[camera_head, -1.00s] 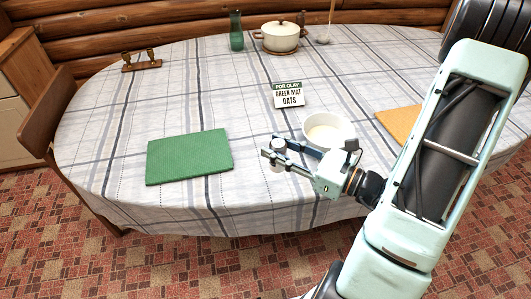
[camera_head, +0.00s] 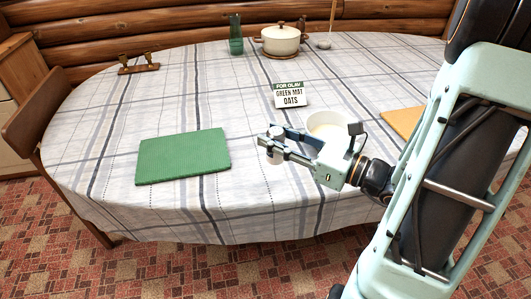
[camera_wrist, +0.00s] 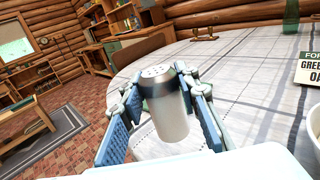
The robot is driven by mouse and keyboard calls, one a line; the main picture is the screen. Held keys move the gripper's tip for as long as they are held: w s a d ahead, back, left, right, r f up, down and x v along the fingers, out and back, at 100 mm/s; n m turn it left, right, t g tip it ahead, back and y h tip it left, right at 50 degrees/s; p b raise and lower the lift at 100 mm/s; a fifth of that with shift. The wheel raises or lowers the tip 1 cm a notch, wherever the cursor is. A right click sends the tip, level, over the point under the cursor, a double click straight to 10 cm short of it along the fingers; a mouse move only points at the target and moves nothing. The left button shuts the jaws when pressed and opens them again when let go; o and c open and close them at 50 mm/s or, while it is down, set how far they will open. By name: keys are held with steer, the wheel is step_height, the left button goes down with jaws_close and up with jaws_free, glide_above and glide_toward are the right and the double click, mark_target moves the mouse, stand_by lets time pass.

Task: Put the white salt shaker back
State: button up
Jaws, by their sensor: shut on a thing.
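The white salt shaker (camera_wrist: 170,108) has a grey metal top with holes and stands roughly upright between my gripper's blue pads in the wrist view. My gripper (camera_head: 272,147) is shut on it, over the front part of the table in the head view. There the shaker (camera_head: 275,158) is partly hidden by the fingers. A wooden holder (camera_head: 139,66) with two dark, brassy cups or rings stands at the back left of the table; I cannot tell what its cups hold.
A green mat (camera_head: 184,156) lies left of my gripper. A white bowl (camera_head: 329,124) is close behind it. A card reading "GREEN MAT OATS" (camera_head: 290,96) stands behind. A green glass vase (camera_head: 236,38) and a lidded pot (camera_head: 281,40) stand at the back. The cloth between mat and holder is clear.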

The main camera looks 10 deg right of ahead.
steer(key=shift+w+f+b, duration=1.05)
steer(key=shift+w+f, duration=1.6)
steer(key=shift+f, duration=0.2)
steer(key=shift+w+f+b, duration=1)
steer(key=shift+w+f, duration=1.6)
steer(key=shift+f, duration=0.25)
steer(key=shift+f, duration=0.2)
steer(key=o, duration=1.2)
steer(key=shift+o, duration=0.2)
steer(key=shift+r, duration=0.15)
